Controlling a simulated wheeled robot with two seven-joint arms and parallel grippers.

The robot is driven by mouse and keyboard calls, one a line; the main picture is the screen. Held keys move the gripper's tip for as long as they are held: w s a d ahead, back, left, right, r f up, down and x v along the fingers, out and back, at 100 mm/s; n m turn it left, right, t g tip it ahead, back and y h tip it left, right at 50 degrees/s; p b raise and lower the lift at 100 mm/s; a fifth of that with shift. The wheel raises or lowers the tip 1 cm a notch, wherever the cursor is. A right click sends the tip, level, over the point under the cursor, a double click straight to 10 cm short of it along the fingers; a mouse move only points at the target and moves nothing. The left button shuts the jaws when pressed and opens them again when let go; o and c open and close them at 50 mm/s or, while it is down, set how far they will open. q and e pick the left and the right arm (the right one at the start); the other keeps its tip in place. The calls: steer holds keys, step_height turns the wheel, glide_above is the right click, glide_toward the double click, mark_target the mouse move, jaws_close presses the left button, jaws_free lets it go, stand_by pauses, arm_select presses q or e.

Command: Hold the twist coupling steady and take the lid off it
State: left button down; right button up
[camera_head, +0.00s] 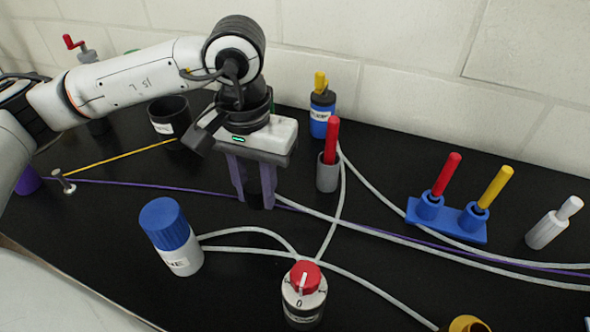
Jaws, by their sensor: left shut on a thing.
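A white container with a blue ribbed lid (168,223) stands apart at the front left. A white and black device with a red pointer knob (305,277) stands at the front middle. My right gripper is not in view.
Grey hoses (343,205) and a purple cord (150,184) cross the black table. A grey holder with a red stick (329,172), a blue bottle (322,110) and a blue two-socket base (445,228) stand around. A black cup (169,117) is behind the left arm.

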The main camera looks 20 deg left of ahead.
arm_select(q)
steer(key=w+a+r+n+b, duration=0.1)
steer(key=w+a+r+n, duration=0.2)
steer(key=w+a+r, duration=0.15)
steer(key=shift+n, duration=0.3)
steer(key=f, duration=0.1)
steer(key=f+b, duration=0.1)
steer(key=f, duration=0.1)
steer(key=s+a+f, duration=0.1)
steer(key=f, duration=0.1)
steer(key=shift+f, duration=0.75)
step_height(320, 180, down, 3)
steer(key=shift+f, duration=0.1)
steer(key=shift+w, duration=0.1)
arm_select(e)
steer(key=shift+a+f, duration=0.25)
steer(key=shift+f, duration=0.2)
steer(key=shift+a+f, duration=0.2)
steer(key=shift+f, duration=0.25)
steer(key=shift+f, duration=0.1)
arm_select(q)
steer(key=shift+f+b, duration=0.2)
steer(key=shift+b, duration=0.15)
steer(key=c, duration=1.4)
jaws_free()
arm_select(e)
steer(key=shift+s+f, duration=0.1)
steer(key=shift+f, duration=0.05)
